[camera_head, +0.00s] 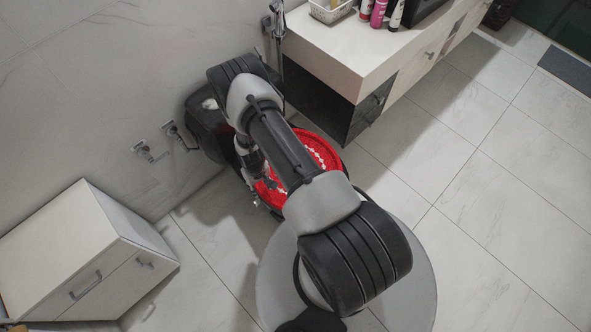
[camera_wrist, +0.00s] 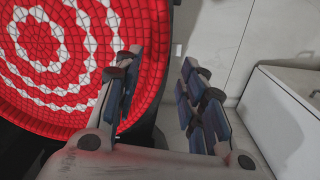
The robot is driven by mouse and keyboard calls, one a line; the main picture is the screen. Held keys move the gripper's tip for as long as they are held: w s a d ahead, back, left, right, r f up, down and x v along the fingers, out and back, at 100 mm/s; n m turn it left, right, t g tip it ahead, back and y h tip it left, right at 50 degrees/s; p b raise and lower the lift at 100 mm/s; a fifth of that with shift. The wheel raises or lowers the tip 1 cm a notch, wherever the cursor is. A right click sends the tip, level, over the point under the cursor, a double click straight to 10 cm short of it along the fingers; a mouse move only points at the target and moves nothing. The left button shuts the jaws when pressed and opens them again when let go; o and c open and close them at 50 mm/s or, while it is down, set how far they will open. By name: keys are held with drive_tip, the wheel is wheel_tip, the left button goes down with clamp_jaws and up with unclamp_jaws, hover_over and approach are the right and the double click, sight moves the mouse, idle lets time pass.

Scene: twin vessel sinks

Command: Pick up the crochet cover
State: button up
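The crochet cover (camera_head: 322,148) is round and red with white ring patterns. It lies on top of a dark round fixture by the wall, and my arm hides part of it in the head view. In the wrist view the crochet cover (camera_wrist: 55,62) fills the left side. My gripper (camera_wrist: 162,92) is open, with nothing between its fingers. Its left finger overlaps the cover's right edge in the picture, and its right finger appears over the floor outside it. In the head view my gripper (camera_head: 268,186) is at the cover's lower left; contact cannot be told.
A vanity (camera_head: 365,55) with a basket (camera_head: 330,10) and bottles (camera_head: 378,12) stands at upper right. A white cabinet (camera_head: 85,250) stands at lower left. Wall valves (camera_head: 160,142) are left of the fixture. The tiled floor (camera_head: 490,220) is clear at right.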

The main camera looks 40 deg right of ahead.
sight(263, 192)
drive_tip(key=f+b, duration=0.1)
drive_tip(key=f, duration=0.2)
drive_tip(key=f+b, duration=0.1)
drive_tip(key=f, duration=0.1)
drive_tip(key=shift+s+d+f+b, duration=0.1)
drive_tip(key=shift+d+b, duration=0.2)
drive_tip(key=shift+c, duration=0.4)
clamp_jaws()
